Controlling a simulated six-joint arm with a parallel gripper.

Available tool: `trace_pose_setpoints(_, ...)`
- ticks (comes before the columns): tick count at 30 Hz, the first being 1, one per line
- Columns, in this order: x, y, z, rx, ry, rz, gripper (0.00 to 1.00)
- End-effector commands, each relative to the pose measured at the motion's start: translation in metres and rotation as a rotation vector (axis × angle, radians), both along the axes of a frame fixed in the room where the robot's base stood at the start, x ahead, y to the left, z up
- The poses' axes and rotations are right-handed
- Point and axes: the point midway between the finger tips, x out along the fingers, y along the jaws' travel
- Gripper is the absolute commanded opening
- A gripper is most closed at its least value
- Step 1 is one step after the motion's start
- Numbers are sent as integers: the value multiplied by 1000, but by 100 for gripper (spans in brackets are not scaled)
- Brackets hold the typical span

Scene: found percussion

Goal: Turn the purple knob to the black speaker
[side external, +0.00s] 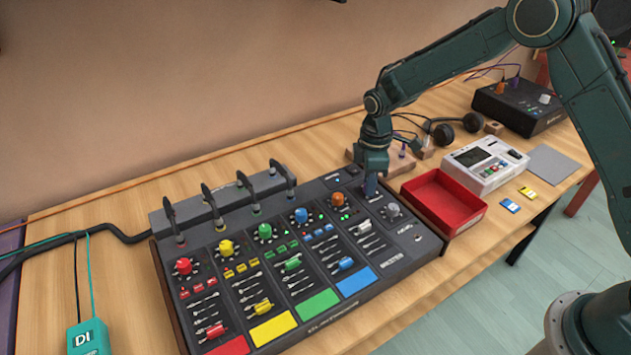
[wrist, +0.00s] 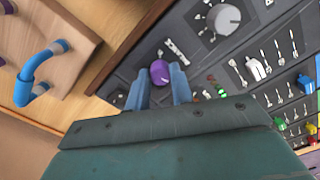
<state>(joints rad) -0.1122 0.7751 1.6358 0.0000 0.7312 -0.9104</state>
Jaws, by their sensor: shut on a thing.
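The purple knob (wrist: 159,72) sits on the dark mixer panel, between the tips of my gripper's two blue fingers in the wrist view. My gripper (wrist: 160,86) is shut on it. In the side view my gripper (side external: 371,187) points down at the top right part of the mixer (side external: 408,262), and its fingers hide the knob. A dark thing with a round face, perhaps the black speaker (side external: 612,20), is cut off at the top right edge behind my arm. I cannot make out which way the knob points.
A grey knob (side external: 392,210) is close beside my gripper. A red tray (side external: 432,215), a white device (side external: 485,163) and a black box (side external: 520,105) stand to the right. Headphones (side external: 443,133) lie behind. Upright black posts (side external: 247,190) line the mixer's back.

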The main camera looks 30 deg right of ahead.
Motion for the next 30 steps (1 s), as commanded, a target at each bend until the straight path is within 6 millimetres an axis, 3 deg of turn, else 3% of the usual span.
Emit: trace_pose_setpoints(30, 1, 1, 1, 1, -1, -965, 0)
